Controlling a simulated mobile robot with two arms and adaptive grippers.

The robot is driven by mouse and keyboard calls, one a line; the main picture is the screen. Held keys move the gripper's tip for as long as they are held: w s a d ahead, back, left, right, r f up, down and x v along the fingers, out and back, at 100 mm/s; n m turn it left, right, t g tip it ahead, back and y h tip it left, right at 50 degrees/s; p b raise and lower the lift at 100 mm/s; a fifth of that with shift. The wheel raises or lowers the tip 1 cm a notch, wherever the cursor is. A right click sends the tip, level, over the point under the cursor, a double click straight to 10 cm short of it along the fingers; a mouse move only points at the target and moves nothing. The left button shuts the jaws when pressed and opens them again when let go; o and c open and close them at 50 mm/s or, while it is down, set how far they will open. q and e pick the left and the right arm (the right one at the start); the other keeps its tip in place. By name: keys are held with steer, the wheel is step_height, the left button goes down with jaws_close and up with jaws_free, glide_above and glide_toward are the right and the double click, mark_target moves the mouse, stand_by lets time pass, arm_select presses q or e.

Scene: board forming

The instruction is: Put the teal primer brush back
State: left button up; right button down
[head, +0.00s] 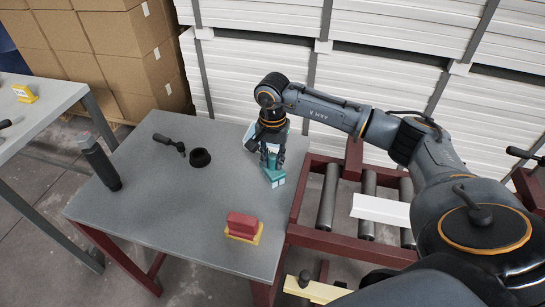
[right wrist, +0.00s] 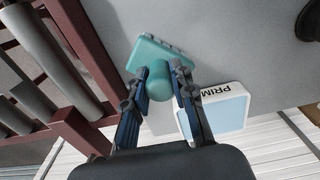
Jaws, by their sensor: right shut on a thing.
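The teal primer brush (head: 274,179) is at the right side of the grey table (head: 165,215), near its edge. My right gripper (head: 271,158) points down and is shut on it. In the right wrist view the brush's teal block (right wrist: 160,56) lies beyond the fingertips, and its round handle sits between the two fingers (right wrist: 162,80). I cannot tell whether the block touches the table. A white and light blue pad marked "PRIM" (right wrist: 222,112) lies beside the gripper, its lettering partly hidden by a finger. My left gripper is not in view.
On the table are a red block on a yellow base (head: 243,225), a dark cylinder (head: 100,165), a black ring-shaped holder (head: 200,157) and a black-handled tool (head: 168,142). A red-framed roller conveyor (head: 327,197) adjoins on the right. White boards (head: 235,75) are stacked behind.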

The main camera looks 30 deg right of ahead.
steer(key=shift+f, duration=0.15)
steer(key=c, duration=1.1)
jaws_free()
step_height(320, 180, up, 12)
steer(key=shift+r+b, duration=0.2)
steer(key=shift+b, duration=0.9)
